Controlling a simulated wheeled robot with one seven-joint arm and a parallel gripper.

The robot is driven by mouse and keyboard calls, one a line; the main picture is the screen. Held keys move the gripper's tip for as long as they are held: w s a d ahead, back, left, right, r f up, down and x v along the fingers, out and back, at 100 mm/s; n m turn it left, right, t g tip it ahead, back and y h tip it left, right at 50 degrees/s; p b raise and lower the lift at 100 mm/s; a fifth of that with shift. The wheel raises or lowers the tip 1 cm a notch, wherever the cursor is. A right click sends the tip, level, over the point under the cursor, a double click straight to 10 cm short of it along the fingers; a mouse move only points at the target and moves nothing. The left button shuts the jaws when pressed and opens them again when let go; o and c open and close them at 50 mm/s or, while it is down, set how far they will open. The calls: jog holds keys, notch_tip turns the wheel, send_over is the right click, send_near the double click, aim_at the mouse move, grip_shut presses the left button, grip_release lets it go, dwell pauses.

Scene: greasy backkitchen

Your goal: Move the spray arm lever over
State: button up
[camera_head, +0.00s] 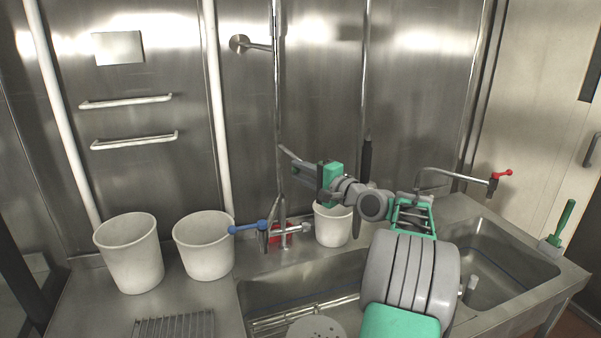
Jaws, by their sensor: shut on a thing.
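My gripper (304,171) reaches in from the right, at the upright metal pipe behind the sink. It is shut at a thin grey bar, which I take to be the spray arm lever (288,152); the bar sticks out up and to the left past the fingers. The exact contact is hard to see at this size.
Two white buckets (131,255) (204,247) stand on the left counter, and a smaller white one (333,226) below my gripper. A dark hanging handle (367,158) is close behind my wrist. Air left of the pipe is clear.

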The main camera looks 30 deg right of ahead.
jog(key=shift+s+a, duration=0.1)
jog(key=shift+s, duration=1)
jog(key=shift+s+d+b, duration=0.25)
jog(key=shift+s+b, duration=0.15)
jog(key=shift+s, duration=0.9)
jog(key=shift+s+d, duration=0.25)
jog(key=shift+s, duration=0.25)
jog(key=shift+s+d, duration=0.25)
jog(key=shift+s, duration=0.2)
